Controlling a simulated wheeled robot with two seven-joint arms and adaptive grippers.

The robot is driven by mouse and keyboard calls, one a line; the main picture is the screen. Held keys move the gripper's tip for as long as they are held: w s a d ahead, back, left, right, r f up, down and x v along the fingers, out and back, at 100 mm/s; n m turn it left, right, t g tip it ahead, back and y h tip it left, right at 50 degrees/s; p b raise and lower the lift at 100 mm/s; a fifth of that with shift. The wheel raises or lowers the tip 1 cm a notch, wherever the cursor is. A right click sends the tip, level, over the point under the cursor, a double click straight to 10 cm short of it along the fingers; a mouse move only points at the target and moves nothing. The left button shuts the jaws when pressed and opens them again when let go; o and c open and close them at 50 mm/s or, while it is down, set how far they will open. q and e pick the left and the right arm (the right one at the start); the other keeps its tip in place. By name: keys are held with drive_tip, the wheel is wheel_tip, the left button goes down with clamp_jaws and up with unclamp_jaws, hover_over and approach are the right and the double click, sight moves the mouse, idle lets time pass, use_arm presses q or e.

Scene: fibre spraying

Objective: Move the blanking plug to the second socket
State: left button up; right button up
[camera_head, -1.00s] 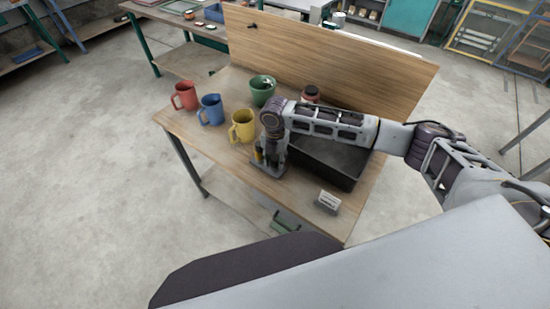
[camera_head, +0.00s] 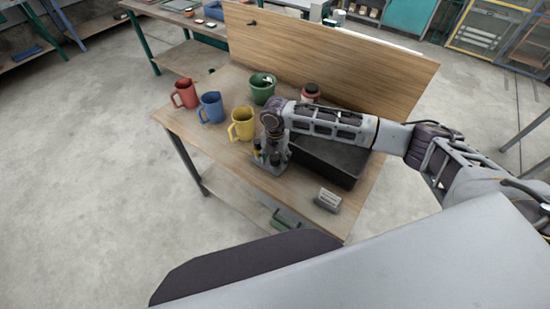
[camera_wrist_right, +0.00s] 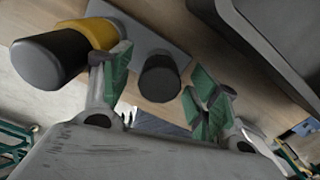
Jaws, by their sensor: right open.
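A small grey plate (camera_head: 268,168) lies near the front of the table, under my right gripper (camera_head: 270,150). In the right wrist view, the plate (camera_wrist_right: 183,47) carries a black cylinder (camera_wrist_right: 160,78) and a larger dark cylinder with a yellow collar (camera_wrist_right: 95,34). I cannot tell which is the blanking plug, and the sockets are not clearly visible. My right gripper (camera_wrist_right: 163,92) is open, its green-padded fingers apart on either side of the black cylinder, with gaps visible. The yellow-collared cylinder is outside the left finger. My left gripper is not in view.
Red (camera_head: 184,94), blue (camera_head: 211,108) and yellow (camera_head: 242,124) mugs stand to the left; a green mug (camera_head: 262,91) stands behind. A black tray (camera_head: 325,165) is close on the right, a small label block (camera_head: 328,199) in front. A wooden board (camera_head: 320,60) closes the back.

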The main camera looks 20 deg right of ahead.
sight(275, 157)
wheel_tip(275, 157, up, 12)
idle(1.0)
drive_tip(key=shift+f, duration=0.1)
idle(0.9)
